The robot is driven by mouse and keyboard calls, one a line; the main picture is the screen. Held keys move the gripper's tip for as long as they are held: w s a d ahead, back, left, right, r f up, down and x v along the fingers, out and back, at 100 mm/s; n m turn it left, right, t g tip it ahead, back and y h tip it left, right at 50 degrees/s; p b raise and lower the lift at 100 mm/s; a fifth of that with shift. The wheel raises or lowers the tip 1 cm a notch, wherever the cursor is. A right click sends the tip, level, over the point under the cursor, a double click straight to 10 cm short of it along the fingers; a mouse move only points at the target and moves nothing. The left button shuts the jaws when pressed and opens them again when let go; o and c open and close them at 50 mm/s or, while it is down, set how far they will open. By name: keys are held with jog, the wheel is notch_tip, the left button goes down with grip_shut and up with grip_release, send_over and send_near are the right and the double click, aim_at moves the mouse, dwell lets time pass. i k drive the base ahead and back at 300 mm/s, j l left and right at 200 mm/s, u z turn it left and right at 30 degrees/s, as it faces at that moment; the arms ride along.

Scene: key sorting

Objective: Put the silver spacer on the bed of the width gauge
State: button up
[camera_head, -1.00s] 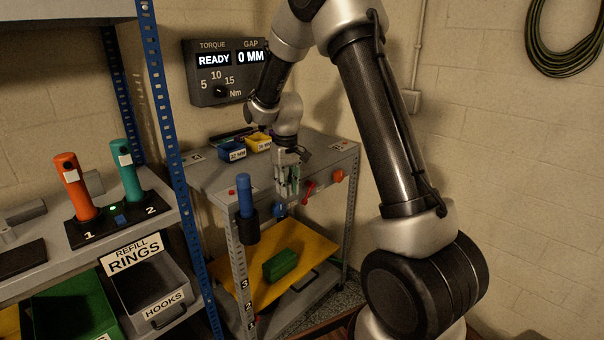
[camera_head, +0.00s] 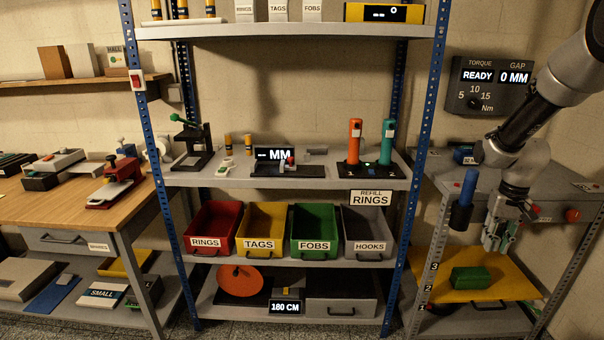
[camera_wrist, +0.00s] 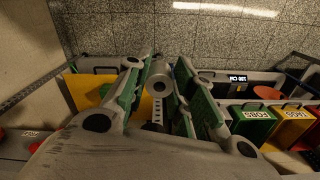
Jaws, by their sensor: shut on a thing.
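My gripper (camera_head: 497,236) hangs in front of the right-hand bench in the head view, pointing down. In the wrist view my gripper (camera_wrist: 158,88) has its green-padded fingers shut on the silver spacer (camera_wrist: 158,72), a round grey piece with a dark hole. The spacer cannot be made out in the head view. The likely width gauge (camera_head: 290,170) stands on the middle shelf, with a display reading "MM" and a small red part on its dark base. The gripper is well to the right of it, apart.
Blue shelf posts (camera_head: 424,105) stand between my gripper and the gauge. Orange and teal upright tools (camera_head: 354,143) stand right of the gauge. Coloured bins (camera_head: 264,250) sit below. The upper shelf (camera_head: 285,30) hangs above. A yellow tray (camera_head: 500,290) with a green block lies under the gripper.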

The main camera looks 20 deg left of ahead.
aim_at(266, 169)
jog(key=u, duration=1.85)
jog(key=i+l+u, duration=0.1)
jog(key=l, duration=0.3)
jog(key=i+l, duration=0.15)
jog(key=l, duration=0.2)
jog(key=i+l+u, duration=0.15)
jog(key=l, duration=0.65)
jog(key=i+l+u, duration=0.15)
jog(key=l, duration=0.25)
